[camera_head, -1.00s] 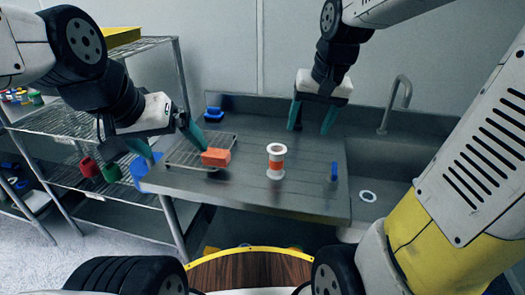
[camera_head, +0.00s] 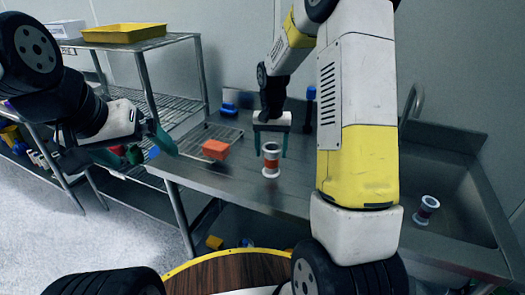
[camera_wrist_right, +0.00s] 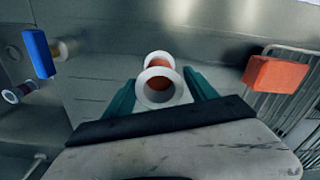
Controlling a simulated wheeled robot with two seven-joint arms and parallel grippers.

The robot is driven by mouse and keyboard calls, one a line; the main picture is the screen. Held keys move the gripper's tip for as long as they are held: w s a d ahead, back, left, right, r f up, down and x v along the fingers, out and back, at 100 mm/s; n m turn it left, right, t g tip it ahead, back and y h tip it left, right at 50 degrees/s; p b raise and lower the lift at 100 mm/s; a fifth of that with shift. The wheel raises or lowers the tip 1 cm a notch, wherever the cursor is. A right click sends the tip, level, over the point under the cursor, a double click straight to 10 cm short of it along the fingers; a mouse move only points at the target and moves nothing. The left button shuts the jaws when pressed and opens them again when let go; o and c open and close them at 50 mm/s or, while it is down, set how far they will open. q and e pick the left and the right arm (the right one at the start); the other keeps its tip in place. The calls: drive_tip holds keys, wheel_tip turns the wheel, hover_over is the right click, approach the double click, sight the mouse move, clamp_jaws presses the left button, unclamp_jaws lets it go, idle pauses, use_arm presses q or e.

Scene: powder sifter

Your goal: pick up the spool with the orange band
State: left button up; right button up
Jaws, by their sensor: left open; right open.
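The spool with the orange band (camera_head: 271,161) stands upright on the steel counter, with white flanges and an orange-red middle. My right gripper (camera_head: 271,150) is open just behind and above it, its teal fingers on either side in the picture. In the right wrist view the spool (camera_wrist_right: 159,82) sits between the open fingers (camera_wrist_right: 164,92), with its near flange facing the camera; I cannot tell whether they touch it. My left gripper (camera_head: 140,150) is open and empty, left of the counter near the wire shelf.
An orange block (camera_head: 215,149) lies on a wire rack (camera_head: 190,143) left of the spool. Another spool (camera_head: 427,209) with a dark band is in the sink (camera_head: 460,190). A blue block (camera_wrist_right: 39,53) shows in the wrist view. My right arm hides part of the counter.

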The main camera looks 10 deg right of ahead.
sight(272, 158)
wheel_tip(272, 158, down, 4)
drive_tip(key=shift+w+d+r, duration=0.1)
drive_tip(key=shift+r, duration=0.05)
